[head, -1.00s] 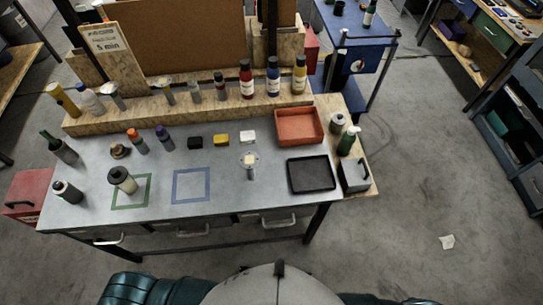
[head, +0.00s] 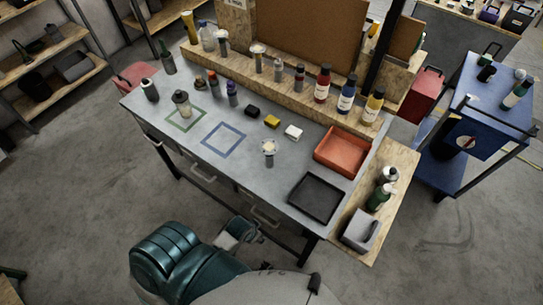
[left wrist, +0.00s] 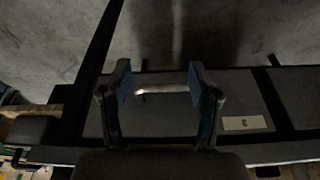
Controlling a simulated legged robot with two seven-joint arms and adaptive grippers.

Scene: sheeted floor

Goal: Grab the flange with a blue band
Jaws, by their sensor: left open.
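A flange-like piece (head: 269,148) with a pale round top and grey stem stands on the grey workbench, right of the blue square outline. Similar pieces stand on the wooden ledge, one (head: 222,40) near its left end and another (head: 257,56) further right. A blue band cannot be made out on any of them. My left gripper (left wrist: 158,85) is open and empty in the left wrist view, facing the bench's drawer fronts. In the head view it is low, in front of the bench and below its top. My right gripper is not in view.
The workbench (head: 205,152) carries a black tray (head: 315,199), an orange bin (head: 342,152) and small black, yellow and white blocks. Bottles line the ledge. A drawer handle (left wrist: 165,90) shows beyond my left fingers. The bench top between blue square and black tray is mostly clear.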

